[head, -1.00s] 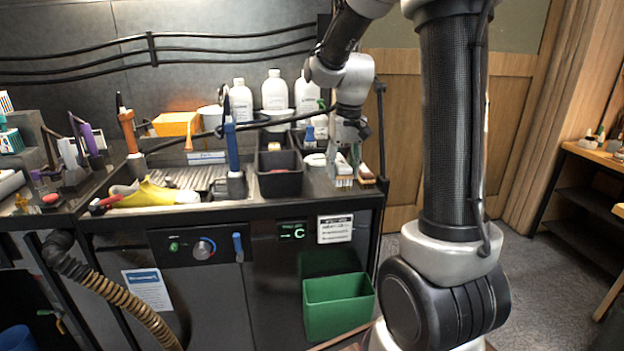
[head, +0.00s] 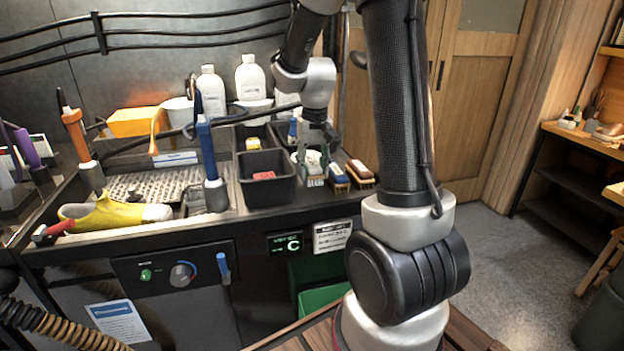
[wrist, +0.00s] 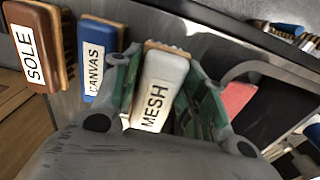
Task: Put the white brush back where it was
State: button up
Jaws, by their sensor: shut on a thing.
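The white brush, labelled MESH (wrist: 160,88), is between the fingers of my gripper (wrist: 166,92), which is shut on it in the wrist view. In the head view the white brush (head: 314,175) is at the counter's front right, under my gripper (head: 313,160). It lines up beside the blue CANVAS brush (wrist: 98,55), which also shows in the head view (head: 339,176). The brown-red SOLE brush (wrist: 33,48) is beyond that, at the end of the row (head: 361,172). I cannot tell whether the white brush touches the counter.
A black bin (head: 267,190) with a red item stands left of the brushes. White bottles (head: 250,80) stand behind. A yellow shoe (head: 110,215) lies at the left near a blue-handled tool (head: 206,150). Floor is open to the right.

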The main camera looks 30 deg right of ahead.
aim_at(313, 179)
jog(key=shift+f, duration=1.75)
jog(key=shift+f, duration=0.1)
jog(key=o, duration=1.4)
jog(key=shift+c, duration=0.2)
